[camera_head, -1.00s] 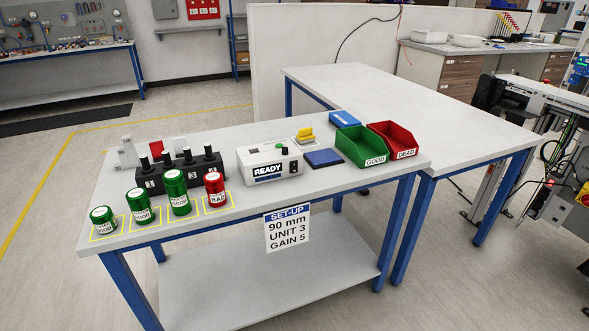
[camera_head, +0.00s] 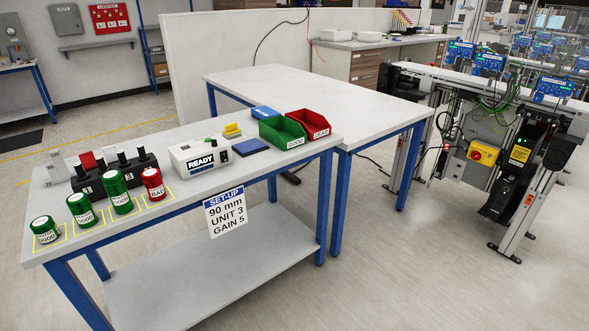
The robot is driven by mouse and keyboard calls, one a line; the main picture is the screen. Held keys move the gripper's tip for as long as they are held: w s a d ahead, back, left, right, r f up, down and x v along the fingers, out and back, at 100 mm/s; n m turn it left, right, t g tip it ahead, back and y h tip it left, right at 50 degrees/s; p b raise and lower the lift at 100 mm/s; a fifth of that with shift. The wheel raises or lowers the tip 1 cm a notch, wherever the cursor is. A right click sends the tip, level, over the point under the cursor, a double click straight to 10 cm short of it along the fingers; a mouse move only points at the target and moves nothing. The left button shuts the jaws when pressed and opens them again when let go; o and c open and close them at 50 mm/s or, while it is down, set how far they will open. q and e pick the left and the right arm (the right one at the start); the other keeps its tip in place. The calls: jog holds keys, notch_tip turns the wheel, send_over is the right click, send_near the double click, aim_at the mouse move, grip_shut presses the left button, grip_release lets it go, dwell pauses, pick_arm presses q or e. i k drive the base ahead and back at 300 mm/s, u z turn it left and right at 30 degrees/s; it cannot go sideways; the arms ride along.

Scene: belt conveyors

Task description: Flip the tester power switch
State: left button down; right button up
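The tester (camera_head: 200,158) is a white box with a "READY" display, standing on the near workbench. Neither of my grippers is in view.
A set-up sign (camera_head: 226,212) hangs in front. A conveyor (camera_head: 490,85) stands at the right.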

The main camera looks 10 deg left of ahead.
aim_at(223, 157)
jog(key=u, duration=0.05)
jog(key=k, duration=0.1)
jog(key=z, duration=1.05)
jog(key=i, duration=1.9)
jog(key=u, duration=1.3)
jog(key=i, duration=0.6)
jog(key=u, duration=0.6)
